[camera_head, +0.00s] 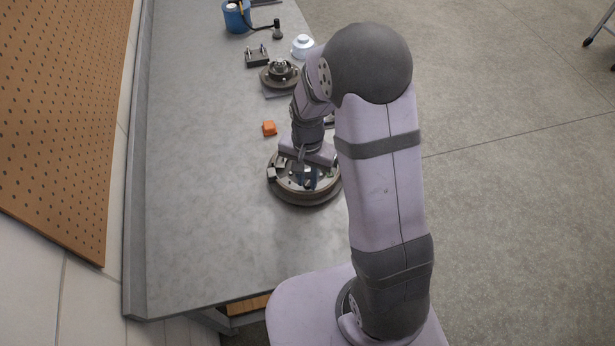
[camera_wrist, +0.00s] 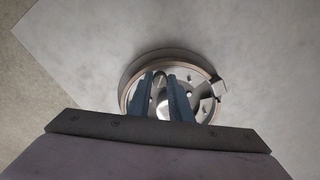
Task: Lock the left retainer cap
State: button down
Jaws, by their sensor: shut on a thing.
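The round brake assembly (camera_head: 306,200) lies on the grey workbench near its right edge, with a dark rim and metal parts inside. It also shows in the wrist view (camera_wrist: 130,80). My gripper (camera_head: 307,182) points down into this assembly. In the wrist view, the two blue-grey fingers of my gripper (camera_wrist: 162,80) reach over the plate with a narrow gap between them. They are shut on a small metal part, seemingly the left retainer cap, mostly hidden by the fingers. Whether the cap is locked cannot be seen. A metal bracket (camera_wrist: 219,88) stands at the rim on the right.
Farther back are a second round assembly (camera_head: 266,79), a small grey fixture (camera_head: 256,57), a white lidded container (camera_head: 302,47) and a blue container (camera_head: 235,18). The bench's left side is clear beside the pegboard (camera_head: 65,110).

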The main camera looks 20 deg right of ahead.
aim_at(308, 182)
jog(key=m, duration=0.4)
jog(key=shift+m, duration=2.3)
jog(key=shift+w, duration=0.1)
jog(key=c, duration=1.6)
grip_release()
jog(key=shift+r, duration=0.1)
jog(key=shift+r+b, duration=0.8)
jog(key=shift+r, duration=2.8)
